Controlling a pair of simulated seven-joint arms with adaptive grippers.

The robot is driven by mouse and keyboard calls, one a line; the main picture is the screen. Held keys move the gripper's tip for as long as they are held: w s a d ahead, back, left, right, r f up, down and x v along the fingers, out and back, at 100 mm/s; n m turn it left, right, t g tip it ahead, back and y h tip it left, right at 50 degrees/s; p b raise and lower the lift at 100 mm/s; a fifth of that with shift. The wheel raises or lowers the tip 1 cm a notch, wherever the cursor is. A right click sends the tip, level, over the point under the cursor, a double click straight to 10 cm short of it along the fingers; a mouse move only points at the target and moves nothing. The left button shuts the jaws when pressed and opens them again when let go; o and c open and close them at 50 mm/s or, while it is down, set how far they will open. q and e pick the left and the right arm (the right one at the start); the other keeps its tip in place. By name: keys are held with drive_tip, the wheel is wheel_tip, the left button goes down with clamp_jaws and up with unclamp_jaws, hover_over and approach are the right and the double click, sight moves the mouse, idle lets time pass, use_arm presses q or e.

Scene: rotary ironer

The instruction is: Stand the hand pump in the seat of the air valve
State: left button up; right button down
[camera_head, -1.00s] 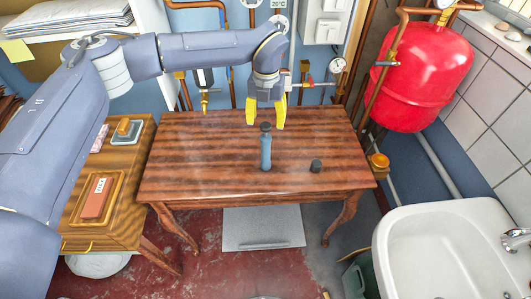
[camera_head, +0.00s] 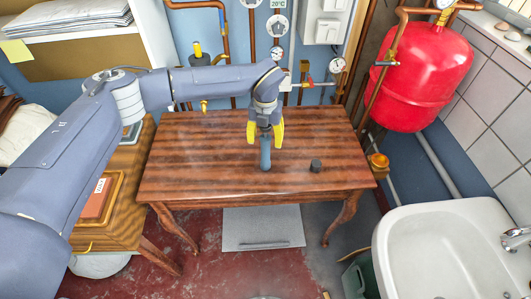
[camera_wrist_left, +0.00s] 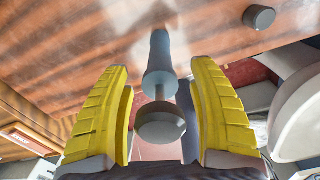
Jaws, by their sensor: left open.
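The hand pump (camera_head: 265,156) is a slim blue-grey cylinder standing upright on the wooden table. In the left wrist view its body (camera_wrist_left: 159,62), thin rod and round grey knob (camera_wrist_left: 160,122) show between my fingers. My left gripper (camera_head: 265,133), with yellow fingers, is open above and around the pump's upper part, with a gap on both sides in the wrist view. It hides the knob in the head view. A small dark round piece (camera_head: 316,166) stands on the table right of the pump; I cannot tell whether it is the air valve's seat. My right gripper is not in view.
The wooden table (camera_head: 200,150) is otherwise clear. Pipes and gauges line the wall behind it. A red tank (camera_head: 424,75) and a white sink (camera_head: 450,240) are at the right. A side cabinet with a red-brown block (camera_head: 97,199) is at the left, partly behind my arm.

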use_arm(q)
drive_tip(key=shift+f, duration=0.25)
drive_tip(key=shift+c, duration=0.4)
clamp_jaws()
